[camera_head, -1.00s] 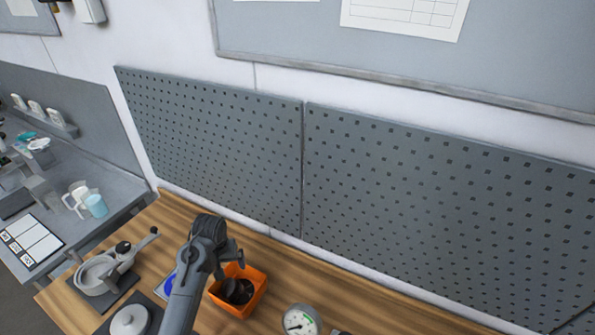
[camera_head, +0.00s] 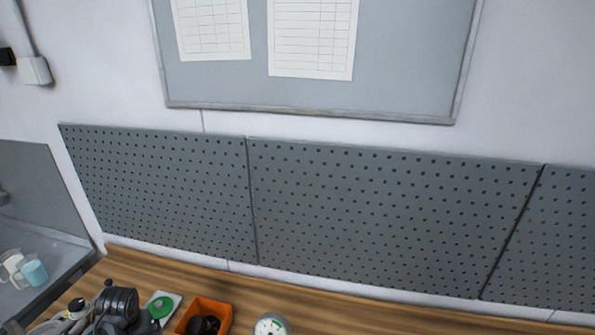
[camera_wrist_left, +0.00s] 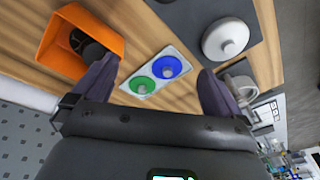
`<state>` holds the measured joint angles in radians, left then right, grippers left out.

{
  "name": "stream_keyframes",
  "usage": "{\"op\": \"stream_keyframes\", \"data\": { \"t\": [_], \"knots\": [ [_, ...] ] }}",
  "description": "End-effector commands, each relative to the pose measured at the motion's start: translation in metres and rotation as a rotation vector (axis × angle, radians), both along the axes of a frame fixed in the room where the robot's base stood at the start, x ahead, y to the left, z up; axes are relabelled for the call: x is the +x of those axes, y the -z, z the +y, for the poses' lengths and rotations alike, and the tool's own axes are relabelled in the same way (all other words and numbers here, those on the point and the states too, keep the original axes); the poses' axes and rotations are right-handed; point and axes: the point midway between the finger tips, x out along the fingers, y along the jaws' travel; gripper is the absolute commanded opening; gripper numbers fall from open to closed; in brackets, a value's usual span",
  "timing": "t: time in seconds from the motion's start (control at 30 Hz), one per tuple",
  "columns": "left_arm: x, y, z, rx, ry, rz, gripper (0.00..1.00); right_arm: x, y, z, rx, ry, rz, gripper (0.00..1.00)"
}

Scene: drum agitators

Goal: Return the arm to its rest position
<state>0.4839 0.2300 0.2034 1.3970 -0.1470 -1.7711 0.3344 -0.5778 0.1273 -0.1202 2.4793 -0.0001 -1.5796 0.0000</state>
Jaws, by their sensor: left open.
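My left arm shows at the bottom left of the head view as a dark grey wrist joint (camera_head: 118,302); its fingers are hidden there. In the left wrist view my left gripper (camera_wrist_left: 158,84) has its two dark fingers wide apart, with nothing between them. Beyond the fingers, a pale plate with a green disc (camera_wrist_left: 140,86) and a blue disc (camera_wrist_left: 167,67) lies on the wooden bench. My right gripper is in neither view.
An orange bin (camera_head: 205,316) holding dark round parts stands on the wooden bench (camera_head: 340,305), with a gauge (camera_head: 270,325) to its right. A white round lidded part (camera_wrist_left: 226,40) sits on a dark mat. Perforated panels (camera_head: 390,215) line the wall behind.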

Motion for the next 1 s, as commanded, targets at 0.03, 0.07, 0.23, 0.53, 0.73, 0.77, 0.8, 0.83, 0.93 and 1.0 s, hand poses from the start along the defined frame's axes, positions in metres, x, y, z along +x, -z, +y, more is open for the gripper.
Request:
{"op": "stream_keyframes", "data": {
  "t": [0.03,0.07,0.23,0.53,0.73,0.77,0.8,0.83,0.93,1.0],
  "knots": [
    [-0.004,-0.004,0.017,0.027,-0.014,0.002,1.0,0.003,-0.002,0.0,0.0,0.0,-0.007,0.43],
    [-0.005,-0.007,0.026,0.04,-0.021,0.003,1.0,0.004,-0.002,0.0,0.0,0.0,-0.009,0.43],
    [-0.016,-0.028,0.079,0.123,-0.065,0.003,1.0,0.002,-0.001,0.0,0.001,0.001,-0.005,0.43],
    [-0.044,-0.081,0.175,0.287,-0.152,0.002,1.0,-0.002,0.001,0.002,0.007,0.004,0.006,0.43],
    [-0.062,-0.079,0.179,0.381,-0.088,0.014,1.0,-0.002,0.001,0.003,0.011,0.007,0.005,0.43],
    [-0.065,-0.075,0.173,0.393,-0.064,0.017,1.0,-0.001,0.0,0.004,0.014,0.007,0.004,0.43],
    [-0.068,-0.07,0.166,0.41,-0.031,0.018,1.0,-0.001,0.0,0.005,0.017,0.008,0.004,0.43],
    [-0.071,-0.066,0.16,0.421,-0.005,0.02,1.0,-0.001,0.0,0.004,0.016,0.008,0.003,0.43],
    [-0.084,-0.05,0.135,0.455,0.093,0.028,1.0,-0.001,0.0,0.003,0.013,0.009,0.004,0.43],
    [-0.096,-0.037,0.113,0.477,0.177,0.032,1.0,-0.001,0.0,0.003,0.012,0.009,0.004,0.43]
  ]
}}
